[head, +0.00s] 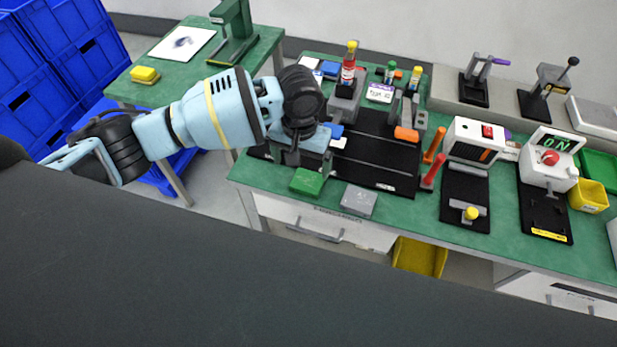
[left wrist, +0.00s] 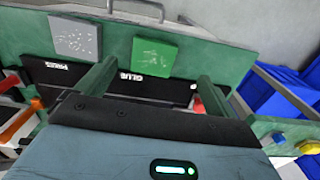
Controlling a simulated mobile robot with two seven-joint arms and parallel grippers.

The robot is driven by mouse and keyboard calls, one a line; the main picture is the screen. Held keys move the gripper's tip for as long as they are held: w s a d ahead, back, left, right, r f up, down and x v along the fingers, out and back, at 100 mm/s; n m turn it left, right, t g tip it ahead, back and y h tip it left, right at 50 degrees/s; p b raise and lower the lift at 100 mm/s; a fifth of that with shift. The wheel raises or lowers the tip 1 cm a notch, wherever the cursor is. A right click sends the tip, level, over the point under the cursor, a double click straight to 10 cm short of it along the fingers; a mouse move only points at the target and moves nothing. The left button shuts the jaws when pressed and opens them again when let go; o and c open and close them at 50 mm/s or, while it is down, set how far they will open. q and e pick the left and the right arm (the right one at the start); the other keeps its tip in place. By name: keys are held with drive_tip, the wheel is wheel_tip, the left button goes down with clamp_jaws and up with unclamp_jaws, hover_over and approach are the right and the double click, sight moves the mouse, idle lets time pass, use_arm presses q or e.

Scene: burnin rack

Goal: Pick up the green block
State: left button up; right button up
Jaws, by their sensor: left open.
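The green block (head: 307,181) lies flat at the front edge of the green workbench, left of a grey block (head: 359,200). My left gripper (head: 300,158) is above the bench, just behind the green block, and hides part of the black mat there. In the left wrist view the open fingers (left wrist: 156,76) point toward the green block (left wrist: 153,56), which shows between and beyond their tips. The gripper is empty and apart from the block. The grey block (left wrist: 75,37) lies outside the left finger in that view. My right gripper does not show.
A black mat (head: 380,158) lies behind the blocks, with a red bottle (head: 348,68) in a grey holder and several tools further back. A white device (head: 478,140) stands to the right. Blue crates (head: 60,60) and a side table are left.

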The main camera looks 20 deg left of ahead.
sight(305, 187)
use_arm(q)
drive_tip(key=shift+f, duration=0.35)
drive_tip(key=shift+d+f, duration=0.1)
drive_tip(key=shift+f, duration=1.2)
drive_tip(key=shift+s+d+f+b, duration=0.1)
drive_tip(key=shift+d+f+b, duration=0.1)
drive_tip(key=shift+f, duration=0.95)
drive_tip(key=shift+s+d+f+b, duration=0.1)
drive_tip(key=shift+d+f+b, duration=0.05)
drive_tip(key=shift+f, duration=1)
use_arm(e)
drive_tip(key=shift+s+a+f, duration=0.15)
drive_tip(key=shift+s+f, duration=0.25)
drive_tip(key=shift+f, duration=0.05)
use_arm(q)
drive_tip(key=shift+c, duration=0.3)
drive_tip(key=c, duration=1)
drive_tip(key=shift+r, duration=0.2)
drive_tip(key=shift+c, duration=0.2)
